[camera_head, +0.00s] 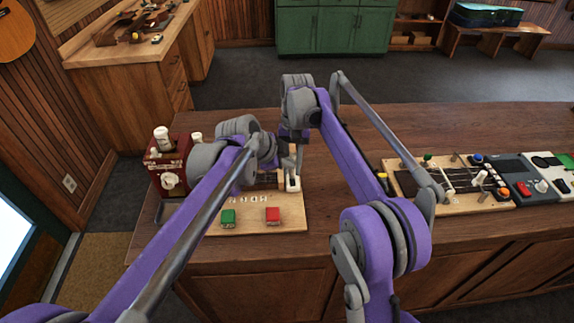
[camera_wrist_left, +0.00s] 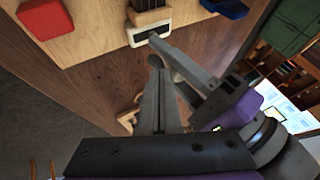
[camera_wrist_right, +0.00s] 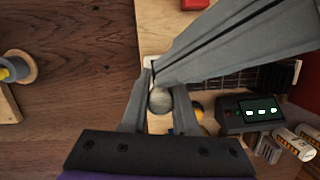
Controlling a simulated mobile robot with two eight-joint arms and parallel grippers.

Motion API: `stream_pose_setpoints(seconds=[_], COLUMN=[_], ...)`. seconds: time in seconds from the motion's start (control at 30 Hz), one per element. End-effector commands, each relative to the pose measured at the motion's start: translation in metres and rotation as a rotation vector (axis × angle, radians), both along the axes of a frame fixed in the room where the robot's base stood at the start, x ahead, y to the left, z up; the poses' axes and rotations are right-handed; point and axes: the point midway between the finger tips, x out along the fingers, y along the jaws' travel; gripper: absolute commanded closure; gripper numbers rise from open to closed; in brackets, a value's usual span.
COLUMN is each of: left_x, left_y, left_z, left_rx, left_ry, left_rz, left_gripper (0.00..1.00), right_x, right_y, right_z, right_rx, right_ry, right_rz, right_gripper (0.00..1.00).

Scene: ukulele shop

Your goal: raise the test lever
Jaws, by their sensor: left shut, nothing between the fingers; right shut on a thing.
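The test board (camera_head: 285,228) on the bench has a white slotted lever mount (camera_head: 293,184) at its right end. The mount also shows in the left wrist view (camera_wrist_left: 150,35). A round grey lever knob (camera_wrist_right: 160,100) sits between the fingers of my right gripper (camera_wrist_right: 155,88), which is shut on it. My left gripper (camera_wrist_left: 156,62) is shut and empty close beside my right gripper and the mount. Its fingers cross the right wrist view just over the knob. In the head view the arms hide most of the lever, so I cannot tell its angle.
The board carries a green button (camera_head: 228,217) and a red button (camera_head: 273,215) at its front. A dark red box (camera_head: 168,165) with a white knob stands at its left. Another board (camera_head: 450,195) with controls lies right. Bare bench lies between.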

Motion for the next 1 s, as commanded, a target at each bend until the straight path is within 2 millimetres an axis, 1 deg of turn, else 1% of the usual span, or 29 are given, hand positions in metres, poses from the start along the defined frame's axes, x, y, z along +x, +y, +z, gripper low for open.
stream_pose_setpoints(seconds=[0.2, 0.43, 0.67, 0.7, 0.77, 0.8, 0.87, 1.0], left_x=[0.001, 0.015, 0.017, 0.017, 0.017, 0.017, 0.016, 0.015], left_y=[0.000, -0.001, 0.000, 0.000, 0.000, 0.000, 0.000, -0.001], left_z=[0.000, 0.003, 0.003, 0.003, 0.003, 0.003, 0.003, 0.003], left_rx=[0.000, 0.000, -0.001, -0.001, -0.001, -0.001, 0.000, 0.000], left_ry=[0.002, 0.053, 0.055, 0.055, 0.055, 0.055, 0.056, 0.057], left_rz=[0.000, 0.001, 0.004, 0.004, 0.004, 0.004, 0.003, 0.002], left_gripper=[1.00, 1.00, 1.00, 1.00, 1.00, 1.00, 1.00, 1.00], right_x=[0.000, 0.000, -0.002, -0.002, -0.002, -0.002, -0.002, -0.001], right_y=[0.000, 0.000, 0.001, 0.001, 0.001, 0.001, 0.001, 0.001], right_z=[0.000, 0.000, 0.001, 0.001, 0.001, 0.001, 0.001, 0.000], right_rx=[0.000, 0.000, 0.001, 0.002, 0.002, 0.001, 0.001, 0.001], right_ry=[0.000, 0.001, 0.006, 0.007, 0.007, 0.006, 0.005, 0.003], right_rz=[0.000, 0.001, 0.002, 0.002, 0.002, 0.002, 0.002, 0.001], right_gripper=[1.00, 1.00, 1.00, 0.70, 0.59, 0.52, 0.42, 0.42])
